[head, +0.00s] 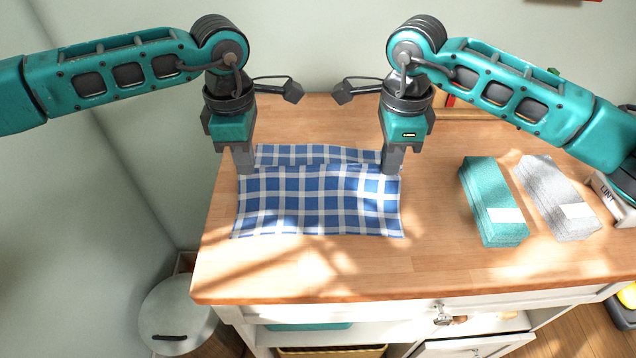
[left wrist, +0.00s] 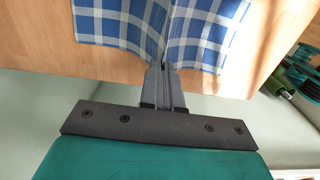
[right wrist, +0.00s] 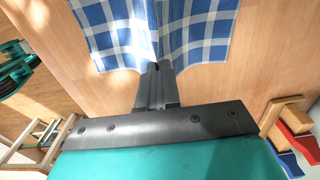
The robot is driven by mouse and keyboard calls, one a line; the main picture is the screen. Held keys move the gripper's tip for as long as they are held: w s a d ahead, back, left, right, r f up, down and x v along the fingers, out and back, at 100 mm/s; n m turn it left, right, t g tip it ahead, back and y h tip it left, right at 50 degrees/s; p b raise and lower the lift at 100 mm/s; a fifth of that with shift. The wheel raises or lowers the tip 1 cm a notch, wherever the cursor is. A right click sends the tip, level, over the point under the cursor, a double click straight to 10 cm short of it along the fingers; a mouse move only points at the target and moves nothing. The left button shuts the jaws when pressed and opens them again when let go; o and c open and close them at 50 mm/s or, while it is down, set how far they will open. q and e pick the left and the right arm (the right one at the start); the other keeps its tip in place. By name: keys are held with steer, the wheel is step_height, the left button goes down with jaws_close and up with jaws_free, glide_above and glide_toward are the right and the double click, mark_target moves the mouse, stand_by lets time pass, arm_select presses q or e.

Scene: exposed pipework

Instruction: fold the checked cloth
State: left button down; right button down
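The blue and white checked cloth (head: 318,205) lies on the wooden worktop, with a raised ridge across it between my grippers and a strip of cloth behind the ridge. My left gripper (head: 246,170) is shut on the cloth's left edge, and the pinched fold shows at its fingers in the left wrist view (left wrist: 164,66). My right gripper (head: 390,170) is shut on the right edge, and the cloth bunches at its fingers in the right wrist view (right wrist: 156,66). The front part of the cloth lies flat towards the worktop's front.
A folded teal cloth stack (head: 492,200) and a grey cloth stack (head: 556,198) lie right of the checked cloth. The worktop's front strip (head: 400,275) is bare. A lidded bin (head: 175,315) stands below left.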

arm_select(q)
steer(key=shift+r, duration=0.1)
arm_select(e)
steer(key=shift+r, duration=0.1)
